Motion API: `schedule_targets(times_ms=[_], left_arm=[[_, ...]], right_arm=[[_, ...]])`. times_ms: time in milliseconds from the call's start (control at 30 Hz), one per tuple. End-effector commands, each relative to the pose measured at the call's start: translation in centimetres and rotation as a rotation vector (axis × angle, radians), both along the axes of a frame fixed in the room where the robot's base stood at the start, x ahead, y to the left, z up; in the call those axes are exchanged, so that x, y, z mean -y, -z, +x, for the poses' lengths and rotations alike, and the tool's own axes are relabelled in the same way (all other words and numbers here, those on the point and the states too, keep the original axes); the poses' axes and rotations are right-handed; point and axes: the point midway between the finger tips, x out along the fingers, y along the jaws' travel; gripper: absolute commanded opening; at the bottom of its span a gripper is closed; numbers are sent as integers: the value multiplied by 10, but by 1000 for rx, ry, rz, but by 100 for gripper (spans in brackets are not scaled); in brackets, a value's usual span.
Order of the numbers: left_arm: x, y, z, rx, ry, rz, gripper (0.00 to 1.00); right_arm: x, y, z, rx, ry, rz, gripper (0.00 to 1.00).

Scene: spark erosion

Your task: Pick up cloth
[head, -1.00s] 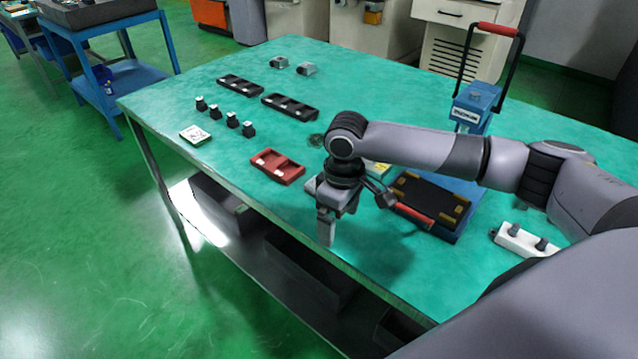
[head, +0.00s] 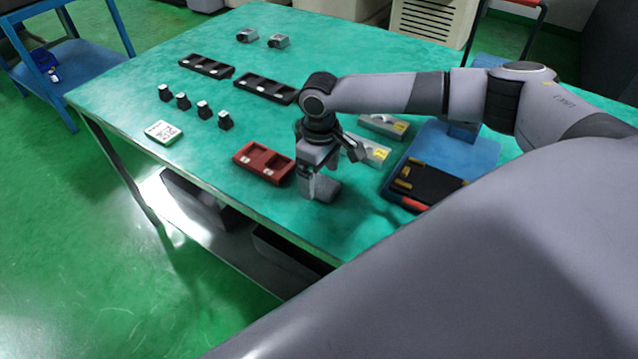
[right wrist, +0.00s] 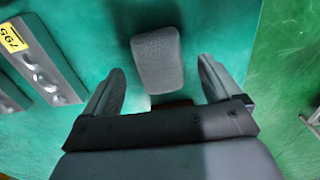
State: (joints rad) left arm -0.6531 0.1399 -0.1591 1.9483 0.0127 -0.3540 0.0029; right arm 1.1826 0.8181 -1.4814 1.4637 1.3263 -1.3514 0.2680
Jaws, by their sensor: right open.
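The cloth (head: 328,189) is a small grey folded pad on the green table, close to the front edge. It also shows in the right wrist view as a grey rounded rectangle (right wrist: 158,60). My right gripper (head: 316,188) is pointed down at the cloth, its near finger hiding part of it in the head view. In the right wrist view the fingers of my right gripper (right wrist: 161,68) are wide apart, one on each side of the cloth, with clear gaps. Nothing is held. My left gripper is not in view.
A red tray (head: 250,165) lies just left of my right gripper. Metal blocks with yellow labels (head: 368,152) and a blue base (head: 455,150) with a black tray are to the right. Black holders (head: 266,87) stand behind.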

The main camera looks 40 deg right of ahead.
Motion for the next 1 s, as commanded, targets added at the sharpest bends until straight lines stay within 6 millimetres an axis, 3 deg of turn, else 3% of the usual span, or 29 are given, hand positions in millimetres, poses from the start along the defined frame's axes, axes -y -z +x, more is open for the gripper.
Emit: schedule_targets(times_ms=[100, 367, 500, 567, 1000], left_arm=[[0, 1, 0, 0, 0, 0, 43], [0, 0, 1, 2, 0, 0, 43], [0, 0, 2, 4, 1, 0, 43], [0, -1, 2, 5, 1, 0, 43], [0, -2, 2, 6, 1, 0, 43]], right_arm=[[0, 12, 0, 0, 0, -1, 92], [0, 15, 0, 2, -1, 1, 92], [0, 15, 0, 2, 0, 1, 46], [0, 15, 0, 2, 0, 1, 32], [0, 5, 1, 2, 0, 1, 31]])
